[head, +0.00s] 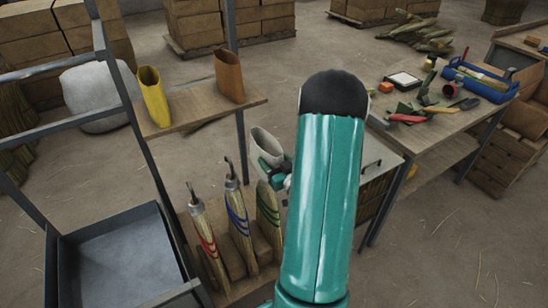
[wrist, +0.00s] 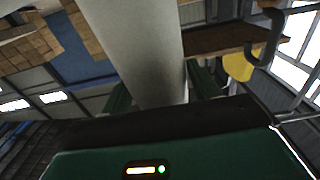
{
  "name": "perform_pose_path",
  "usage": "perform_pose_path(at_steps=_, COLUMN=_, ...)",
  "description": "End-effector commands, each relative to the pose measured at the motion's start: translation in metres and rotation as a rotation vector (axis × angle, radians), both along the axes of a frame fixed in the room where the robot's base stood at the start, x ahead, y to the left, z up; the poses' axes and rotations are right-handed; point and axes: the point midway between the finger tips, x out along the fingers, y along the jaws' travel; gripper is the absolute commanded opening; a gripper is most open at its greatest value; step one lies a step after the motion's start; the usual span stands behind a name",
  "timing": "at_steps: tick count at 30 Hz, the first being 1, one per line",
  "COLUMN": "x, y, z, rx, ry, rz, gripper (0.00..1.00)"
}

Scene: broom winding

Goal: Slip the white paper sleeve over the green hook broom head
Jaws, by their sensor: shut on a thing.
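The white paper sleeve (head: 264,146) is held upright in my gripper (head: 273,172), partly hidden in the head view by my teal arm. In the wrist view the sleeve (wrist: 135,45) is a pale tube between the two green fingers of my gripper (wrist: 160,92). The green hook broom head (head: 268,215) stands upright in the wooden rack, with green bands across its straw. Its top lies just below the gripper and sleeve in the head picture; the sleeve is apart from it. Its hook is hard to make out, hidden by or close to the gripper.
Blue-banded (head: 240,215) and red-banded (head: 206,240) broom heads with upright hooks stand left of the green one. Yellow (head: 153,95) and brown (head: 229,76) sleeves stand on a wooden shelf (head: 190,112) behind. A grey metal tray (head: 120,262) is at lower left. A cluttered workbench (head: 440,125) stands right.

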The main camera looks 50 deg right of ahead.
Motion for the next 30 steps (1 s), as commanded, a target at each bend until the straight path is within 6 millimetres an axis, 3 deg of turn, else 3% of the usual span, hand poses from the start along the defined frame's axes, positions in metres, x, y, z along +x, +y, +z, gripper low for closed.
perform_pose_path(at_steps=30, x=-0.001, y=0.000, z=-0.047, rx=0.002, ry=0.000, rz=0.000, gripper=0.39)
